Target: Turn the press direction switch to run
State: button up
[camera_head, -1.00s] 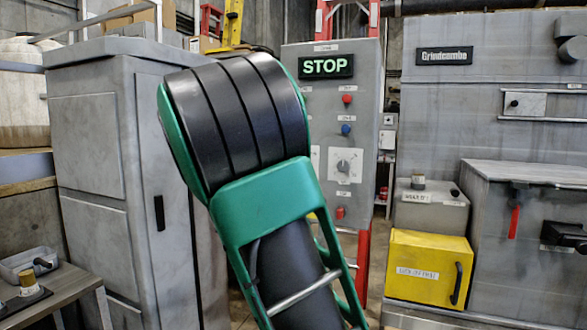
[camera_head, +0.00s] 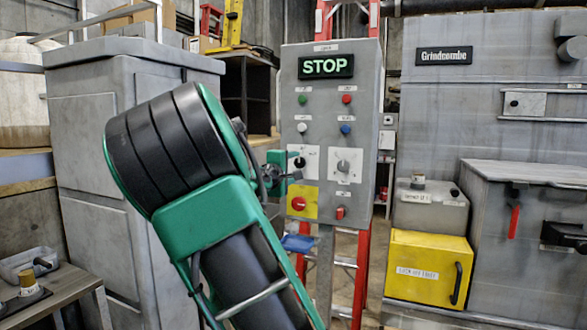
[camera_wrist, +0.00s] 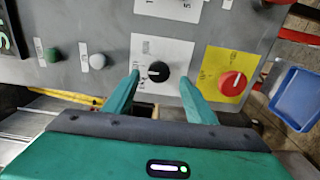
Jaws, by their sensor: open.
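The grey control panel (camera_head: 321,105) stands upright with a lit STOP display (camera_head: 325,66). A black rotary knob (camera_head: 299,162) on a white plate sits low on its left side; it also shows in the wrist view (camera_wrist: 157,72). Its label is too small to read, so I cannot confirm it is the press direction switch. A second, grey rotary knob (camera_head: 343,167) sits to its right. My gripper (camera_head: 277,172) is open at the panel's left edge. In the wrist view, my gripper's fingertips (camera_wrist: 160,78) lie either side of the black knob, apart from it.
Green, white, red and blue buttons are above. A red button (camera_head: 340,213) is lower right. A grey cabinet (camera_head: 90,140) stands left, a yellow box (camera_head: 420,268) right.

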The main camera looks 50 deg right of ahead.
aim_at(299, 164)
jog(key=shift+x, duration=2.15)
